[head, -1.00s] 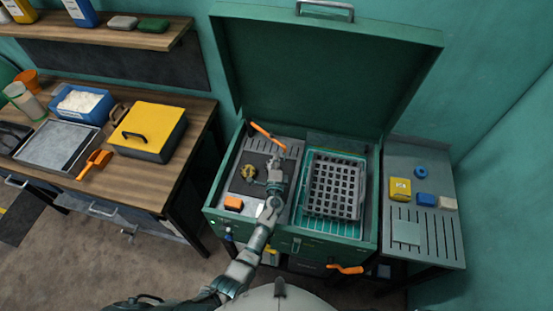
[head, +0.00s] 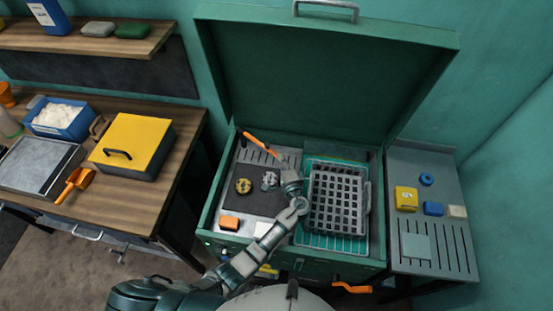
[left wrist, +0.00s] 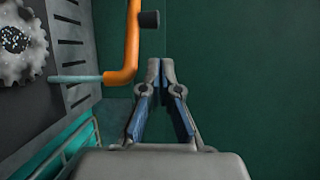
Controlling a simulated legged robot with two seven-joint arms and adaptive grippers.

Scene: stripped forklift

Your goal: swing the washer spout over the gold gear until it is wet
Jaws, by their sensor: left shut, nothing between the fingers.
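The washer's orange spout (head: 262,143) lies diagonally across the back of the left bay. In the left wrist view, the spout (left wrist: 130,45) has a black knob (left wrist: 148,19), and its pale blue nozzle (left wrist: 75,78) points left toward a grey gear (left wrist: 22,40). The gold gear (head: 244,186) lies on the dark mat, left of the grey gear (head: 270,180). I cannot tell whether the gold gear is wet. My left gripper (head: 287,160) is shut and empty, near the spout's right end. Its fingertips (left wrist: 160,64) are right of the spout, apart from it. My right gripper is not in view.
An orange block (head: 229,223) and a white block (head: 263,229) lie at the left bay's front. The green lid (head: 320,75) stands open behind. A side shelf (head: 450,240) on the right holds small items.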

